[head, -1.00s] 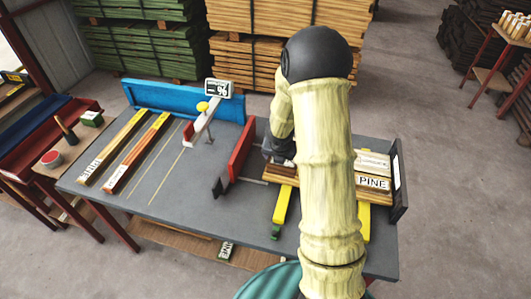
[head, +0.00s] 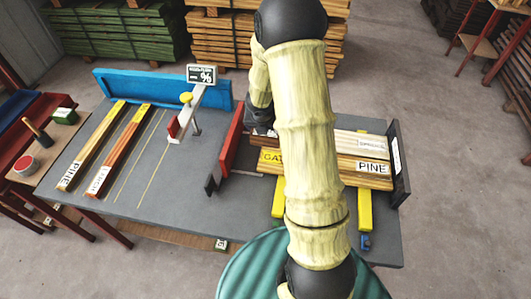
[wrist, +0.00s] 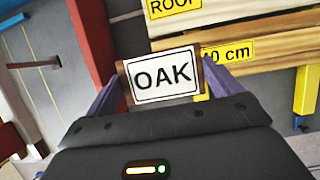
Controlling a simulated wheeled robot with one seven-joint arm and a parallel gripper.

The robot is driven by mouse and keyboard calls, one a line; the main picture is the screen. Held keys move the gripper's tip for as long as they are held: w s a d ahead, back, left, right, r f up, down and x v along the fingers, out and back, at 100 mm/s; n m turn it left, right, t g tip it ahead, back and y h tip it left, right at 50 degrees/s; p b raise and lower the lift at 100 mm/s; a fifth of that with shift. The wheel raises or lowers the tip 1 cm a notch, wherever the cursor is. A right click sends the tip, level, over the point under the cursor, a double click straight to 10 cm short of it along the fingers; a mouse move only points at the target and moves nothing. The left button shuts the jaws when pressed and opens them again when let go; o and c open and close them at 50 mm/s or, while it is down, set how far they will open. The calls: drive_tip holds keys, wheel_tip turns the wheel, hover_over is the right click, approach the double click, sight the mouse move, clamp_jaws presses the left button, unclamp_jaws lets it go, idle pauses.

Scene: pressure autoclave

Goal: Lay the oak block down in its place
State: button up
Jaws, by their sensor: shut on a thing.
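The oak block (wrist: 164,78) is in the wrist view, dark brown at its ends, with a white label reading OAK facing the camera. My gripper (wrist: 162,88) is shut on it, one purple finger at each end. In the head view my gripper (head: 259,118) is by the red upright plate, partly hidden behind my arm. The held block shows there only as a small dark piece, if at all. On the bench's left, a board labelled PINE (head: 88,150) and an orange-edged board (head: 122,152) lie side by side. Empty strips between thin yellow lines lie to their right.
A board stack (head: 362,172) with a PINE label lies on yellow supports at the right, against a dark end plate (head: 398,165). A blue fence (head: 150,88) runs behind.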

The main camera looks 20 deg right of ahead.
sight(266, 139)
wheel_tip(266, 139, down, 6)
drive_tip(key=b, duration=0.4)
drive_tip(key=shift+f+b, duration=1.3)
drive_tip(key=shift+f, duration=0.5)
drive_tip(key=shift+f, duration=0.2)
drive_tip(key=o, duration=0.9)
drive_tip(key=shift+c, duration=0.2)
drive_tip(key=shift+r, duration=0.15)
